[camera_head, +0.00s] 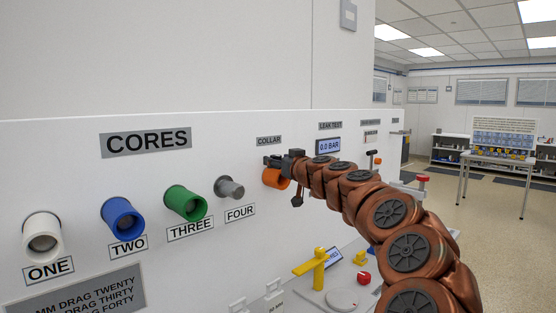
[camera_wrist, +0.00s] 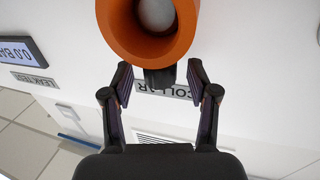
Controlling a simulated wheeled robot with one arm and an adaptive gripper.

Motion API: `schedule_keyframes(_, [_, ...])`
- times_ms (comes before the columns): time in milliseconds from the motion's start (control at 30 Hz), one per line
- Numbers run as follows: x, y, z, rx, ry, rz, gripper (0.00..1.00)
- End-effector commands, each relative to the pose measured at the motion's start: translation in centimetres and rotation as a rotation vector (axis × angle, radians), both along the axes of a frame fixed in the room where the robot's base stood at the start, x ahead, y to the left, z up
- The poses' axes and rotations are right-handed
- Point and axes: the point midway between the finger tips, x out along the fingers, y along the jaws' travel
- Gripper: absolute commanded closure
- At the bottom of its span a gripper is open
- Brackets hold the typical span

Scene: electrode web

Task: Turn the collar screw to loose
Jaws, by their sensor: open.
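The orange collar (camera_head: 275,179) sticks out from the white wall panel under the COLLAR label (camera_head: 268,141). In the wrist view the orange collar (camera_wrist: 150,50) fills the top middle, with a grey round end inside its bore. A short dark piece, apparently the collar screw (camera_wrist: 160,78), shows at the collar's rim on the side of the label. My gripper (camera_wrist: 160,80) is open, one finger on each side of this dark piece, with gaps visible. In the head view my gripper (camera_head: 284,161) is at the collar's top and hides the screw, whose turn position I cannot tell.
White, blue, green and grey core ports (camera_head: 185,203) stand to the left on the same panel. A display (camera_head: 327,146) reads 0.0 BAR. Below are a yellow handle (camera_head: 314,262) and a red knob (camera_head: 364,278). Open floor and a table (camera_head: 495,161) lie to the right.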

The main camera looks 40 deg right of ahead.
Motion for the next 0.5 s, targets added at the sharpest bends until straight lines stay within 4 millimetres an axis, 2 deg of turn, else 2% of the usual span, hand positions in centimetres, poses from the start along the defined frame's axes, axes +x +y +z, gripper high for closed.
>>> schedule_keyframes(400, [0.55,-0.25,-0.06,0.0,0.001,-0.001,0.41])
schedule_keyframes(500, [0.55,-0.26,-0.07,0.0,0.001,-0.002,0.49])
